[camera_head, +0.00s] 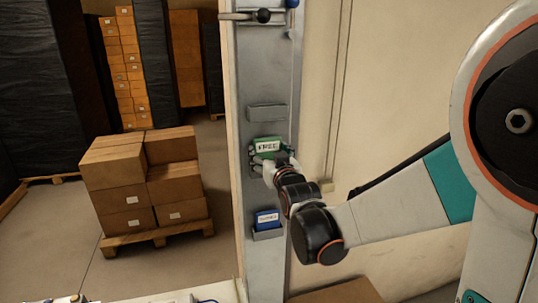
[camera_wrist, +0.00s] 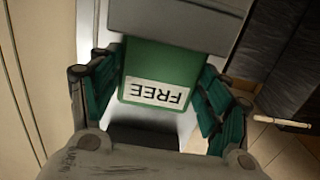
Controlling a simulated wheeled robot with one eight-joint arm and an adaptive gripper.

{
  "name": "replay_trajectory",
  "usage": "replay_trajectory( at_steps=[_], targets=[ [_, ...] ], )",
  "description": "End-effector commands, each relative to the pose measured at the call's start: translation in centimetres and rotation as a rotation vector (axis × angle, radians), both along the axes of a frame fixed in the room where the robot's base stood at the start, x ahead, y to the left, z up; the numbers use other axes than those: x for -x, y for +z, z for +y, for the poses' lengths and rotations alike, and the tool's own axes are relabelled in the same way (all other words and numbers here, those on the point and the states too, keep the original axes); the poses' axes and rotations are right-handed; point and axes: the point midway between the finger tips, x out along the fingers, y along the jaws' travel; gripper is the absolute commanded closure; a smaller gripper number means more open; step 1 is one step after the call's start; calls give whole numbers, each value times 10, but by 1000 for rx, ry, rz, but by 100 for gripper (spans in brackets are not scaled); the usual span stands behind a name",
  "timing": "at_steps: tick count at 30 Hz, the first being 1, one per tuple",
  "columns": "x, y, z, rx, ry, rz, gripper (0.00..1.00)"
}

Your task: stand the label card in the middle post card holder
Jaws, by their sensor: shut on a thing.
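A green label card (camera_head: 268,145) with a white strip reading FREE is upright against the grey post (camera_head: 257,70). My gripper (camera_head: 266,160) is shut on it. In the wrist view the card (camera_wrist: 160,62) appears upside down, with a teal finger pad at each side edge. Its lower edge meets a grey card holder (camera_wrist: 170,25), which covers that edge; I cannot tell how deep it sits. In the head view my gripper and wrist mostly hide the middle holder. The upper holder (camera_head: 267,111) looks empty. The lower holder (camera_head: 268,234) holds a blue card (camera_head: 267,219).
A bar with a black knob (camera_head: 263,15) crosses the post near the top, with a blue part (camera_head: 292,3) beside it. A plain wall (camera_head: 400,80) is at right. Brown boxes (camera_head: 125,180) on a pallet stand at left, well away from the post.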

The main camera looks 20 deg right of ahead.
Motion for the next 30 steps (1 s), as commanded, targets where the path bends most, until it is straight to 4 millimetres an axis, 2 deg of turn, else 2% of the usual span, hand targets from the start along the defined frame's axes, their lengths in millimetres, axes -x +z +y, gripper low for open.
replay_trajectory(
  at_steps=[1,4,19,23,30],
  targets=[
    [0,0,0,0,0,0,27],
    [0,0,0,0,0,0,6],
    [5,0,0,0,0,0,6],
    [21,1,0,0,0,0,6],
    [67,3,0,0,0,0,6]
  ],
)
